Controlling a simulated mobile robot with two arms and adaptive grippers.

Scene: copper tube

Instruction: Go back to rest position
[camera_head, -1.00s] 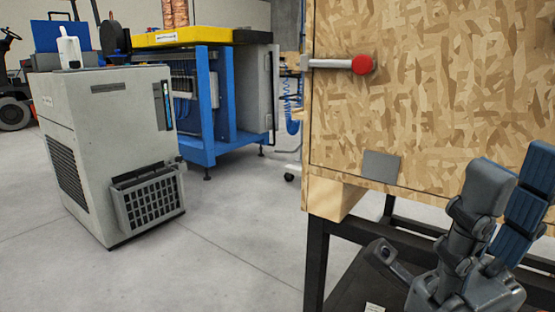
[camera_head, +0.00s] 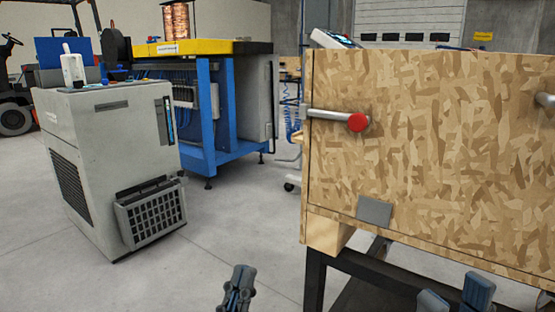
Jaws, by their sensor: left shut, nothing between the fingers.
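My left gripper (camera_head: 237,290) shows at the bottom middle, its dark fingers together and empty, above the bare floor. My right gripper (camera_head: 456,296) shows at the bottom right, in front of the chipboard box's lower edge. Its fingertips, with blue pads, stand apart and nothing shows between them. The lower parts of both grippers are cut off by the picture's edge. A coil of copper tube (camera_head: 176,22) stands on the yellow-topped blue workbench (camera_head: 212,48) at the back left, far from both grippers.
The chipboard box (camera_head: 430,160), with a red-ended handle (camera_head: 357,122), stands on a dark frame (camera_head: 316,278) close on the right. A grey cabinet unit (camera_head: 110,150) stands at the left. The floor (camera_head: 215,235) between them is clear.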

